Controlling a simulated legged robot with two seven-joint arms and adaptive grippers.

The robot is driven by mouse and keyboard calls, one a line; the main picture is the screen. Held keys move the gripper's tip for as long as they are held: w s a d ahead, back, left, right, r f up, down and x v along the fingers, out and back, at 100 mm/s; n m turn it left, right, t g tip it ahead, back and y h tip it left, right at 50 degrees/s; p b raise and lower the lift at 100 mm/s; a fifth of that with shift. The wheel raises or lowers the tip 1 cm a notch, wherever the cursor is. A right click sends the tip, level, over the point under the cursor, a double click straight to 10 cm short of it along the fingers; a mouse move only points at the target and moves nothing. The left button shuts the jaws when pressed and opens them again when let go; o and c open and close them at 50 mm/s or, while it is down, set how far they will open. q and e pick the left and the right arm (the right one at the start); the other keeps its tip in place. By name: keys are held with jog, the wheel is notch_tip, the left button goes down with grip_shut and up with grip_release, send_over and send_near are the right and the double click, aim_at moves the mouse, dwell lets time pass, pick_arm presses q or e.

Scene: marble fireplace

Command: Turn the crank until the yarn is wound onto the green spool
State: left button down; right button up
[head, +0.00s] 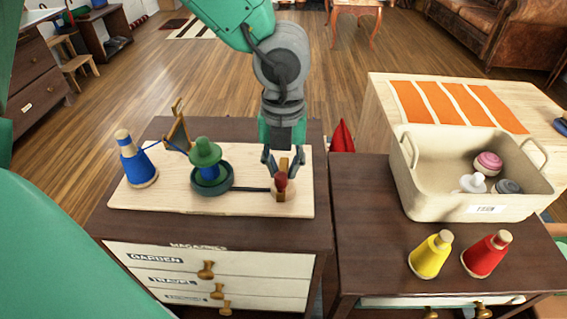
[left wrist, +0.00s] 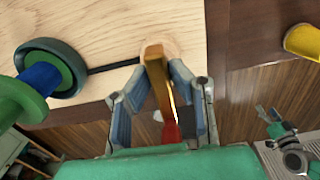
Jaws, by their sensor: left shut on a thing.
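The green spool (head: 207,155) stands upright in a dark round base (head: 212,189) on a pale wooden board, with blue yarn (head: 210,173) around its middle. A blue yarn cone (head: 137,160) stands at the board's left. Yarn runs from it past a wooden guide (head: 178,127) to the spool. A dark crank arm (head: 251,189) reaches right from the base to an upright handle (left wrist: 154,66). My left gripper (head: 284,165) comes down from above and is shut on the crank handle; the left wrist view shows fingers on both sides. My right gripper (left wrist: 268,112) seems to show small at lower right there; its opening is unclear.
The board (head: 148,198) sits on a dark cabinet. To the right, a yellow cone (head: 430,254) and a red cone (head: 486,254) stand on another cabinet before a beige bin (head: 430,171) holding several small items. A red pointed object (head: 342,137) stands behind the cabinets.

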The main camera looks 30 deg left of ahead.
pick_arm(q)
jog(key=m+p, duration=0.3)
jog(key=p, duration=0.1)
jog(key=m+p, duration=0.2)
jog(key=p, duration=0.3)
jog(key=m+p, duration=0.3)
jog(key=p, duration=0.2)
jog(key=shift+s+r+m, duration=0.2)
jog(key=shift+r+m, duration=0.05)
jog(key=shift+m, duration=0.05)
jog(key=m+p, duration=1)
jog(key=p, duration=0.2)
jog(key=shift+f+p, duration=0.1)
jog(key=shift+p, duration=0.3)
jog(key=m+p, duration=0.2)
jog(key=m, duration=0.1)
jog(key=shift+w, duration=0.1)
jog(key=shift+w+f+m+p, duration=0.1)
jog(key=shift+m+p, duration=0.8)
jog(key=shift+m, duration=0.5)
jog(key=shift+w, duration=0.1)
jog(key=c, duration=1.5)
grip_release()
